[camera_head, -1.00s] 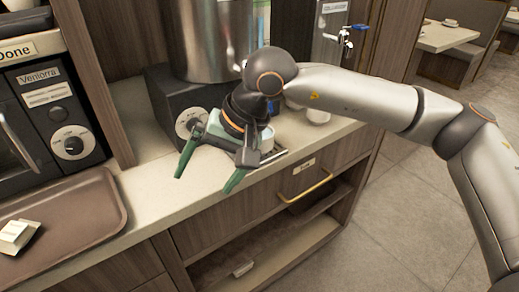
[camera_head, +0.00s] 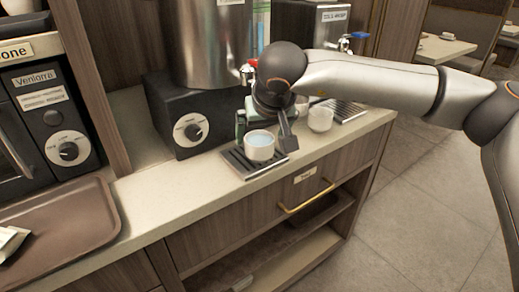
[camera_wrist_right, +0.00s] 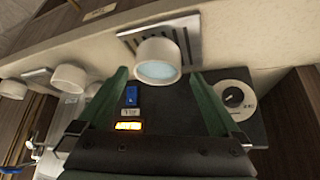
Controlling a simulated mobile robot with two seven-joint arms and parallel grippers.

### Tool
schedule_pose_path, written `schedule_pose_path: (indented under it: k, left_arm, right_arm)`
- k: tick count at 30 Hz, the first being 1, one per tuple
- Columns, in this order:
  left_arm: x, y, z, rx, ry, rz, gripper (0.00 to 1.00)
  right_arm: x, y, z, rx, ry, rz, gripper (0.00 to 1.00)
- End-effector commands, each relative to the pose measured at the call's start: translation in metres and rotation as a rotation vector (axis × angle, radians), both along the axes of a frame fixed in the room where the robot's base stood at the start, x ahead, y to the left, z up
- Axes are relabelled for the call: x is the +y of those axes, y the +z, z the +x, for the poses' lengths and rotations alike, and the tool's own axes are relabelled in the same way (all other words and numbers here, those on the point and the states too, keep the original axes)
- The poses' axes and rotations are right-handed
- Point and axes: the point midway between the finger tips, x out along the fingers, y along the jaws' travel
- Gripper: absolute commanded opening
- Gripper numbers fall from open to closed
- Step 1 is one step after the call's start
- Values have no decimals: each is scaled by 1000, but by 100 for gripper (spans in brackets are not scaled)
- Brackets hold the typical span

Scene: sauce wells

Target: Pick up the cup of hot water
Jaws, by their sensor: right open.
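A white cup (camera_head: 260,149) holding pale blue water stands upright on a slotted metal drip tray (camera_head: 240,165), in front of the black base of a steel urn with a red tap. My right gripper (camera_head: 265,126) is open and just behind the cup, its fingers partly hidden by my wrist. In the right wrist view the cup (camera_wrist_right: 158,62) shows between and just beyond the open green fingertips (camera_wrist_right: 158,74), and I see no clear contact. My left gripper is not in view.
The steel urn (camera_head: 208,40) and its dial base (camera_head: 175,115) stand behind the cup. Another white cup (camera_head: 320,119) stands to the right, by a second drip tray (camera_head: 346,109) under a blue tap. A brown tray (camera_head: 70,225) lies at left. The counter's front edge is close.

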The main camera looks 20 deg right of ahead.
Motion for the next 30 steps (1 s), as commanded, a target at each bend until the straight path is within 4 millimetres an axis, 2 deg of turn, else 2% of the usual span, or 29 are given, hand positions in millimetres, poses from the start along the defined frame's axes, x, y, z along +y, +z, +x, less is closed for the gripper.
schedule_pose_path:
  k: [9,19,30]
  left_arm:
    - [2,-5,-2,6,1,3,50]
    - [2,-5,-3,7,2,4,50]
    - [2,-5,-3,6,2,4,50]
  right_arm:
    - [-4,-38,22,2,-1,0,100]
    - [-4,-43,26,1,0,0,100]
    - [-4,-43,26,1,-1,1,58]
